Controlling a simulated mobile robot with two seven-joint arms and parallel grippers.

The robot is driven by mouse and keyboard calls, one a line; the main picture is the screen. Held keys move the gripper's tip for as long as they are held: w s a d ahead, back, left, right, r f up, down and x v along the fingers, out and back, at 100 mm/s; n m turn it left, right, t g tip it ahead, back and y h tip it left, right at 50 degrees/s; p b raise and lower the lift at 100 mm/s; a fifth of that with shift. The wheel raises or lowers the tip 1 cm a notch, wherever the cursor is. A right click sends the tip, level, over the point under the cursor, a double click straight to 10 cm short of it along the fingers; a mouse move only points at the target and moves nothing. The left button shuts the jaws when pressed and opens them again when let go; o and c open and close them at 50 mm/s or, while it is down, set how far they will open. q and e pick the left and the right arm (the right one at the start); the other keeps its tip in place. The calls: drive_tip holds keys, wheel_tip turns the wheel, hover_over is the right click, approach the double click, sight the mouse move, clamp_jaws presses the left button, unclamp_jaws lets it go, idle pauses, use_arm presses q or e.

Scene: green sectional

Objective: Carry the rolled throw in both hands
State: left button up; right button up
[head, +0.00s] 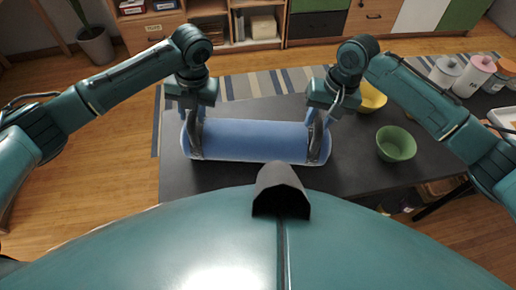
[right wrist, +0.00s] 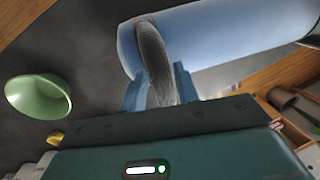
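The rolled throw (head: 255,141) is a blue cylinder lying level, left to right, at the dark table in the head view. It has a grey strap handle near each end. My left gripper (head: 196,118) is at the left handle (head: 196,145), with its fingers on either side. My right gripper (head: 319,116) is at the right handle. In the right wrist view, the grey woven handle (right wrist: 156,62) fills the space between the blue fingers, and the roll (right wrist: 215,32) shows behind. I cannot tell whether the roll touches the table.
The dark table (head: 350,165) holds a green bowl (head: 396,143) and a yellow bowl (head: 371,97) to the right of the roll. Several canisters stand further right. A striped rug (head: 255,84) and open wooden floor lie beyond, with shelves (head: 258,25) at the back.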

use_arm(q)
drive_tip(key=shift+o, duration=1.1)
drive_tip(key=shift+d, duration=0.1)
use_arm(e)
drive_tip(key=shift+o, duration=1.1)
drive_tip(key=shift+a, duration=0.1)
use_arm(q)
drive_tip(key=shift+r, duration=0.1)
use_arm(e)
drive_tip(key=shift+r, duration=0.25)
use_arm(q)
drive_tip(key=v, duration=1.1)
drive_tip(key=shift+r, duration=0.4)
use_arm(e)
wheel_tip(320, 180, up, 11)
drive_tip(key=d, duration=0.2)
drive_tip(key=shift+d+r, duration=0.15)
drive_tip(key=shift+r, duration=0.05)
drive_tip(key=shift+s, duration=0.1)
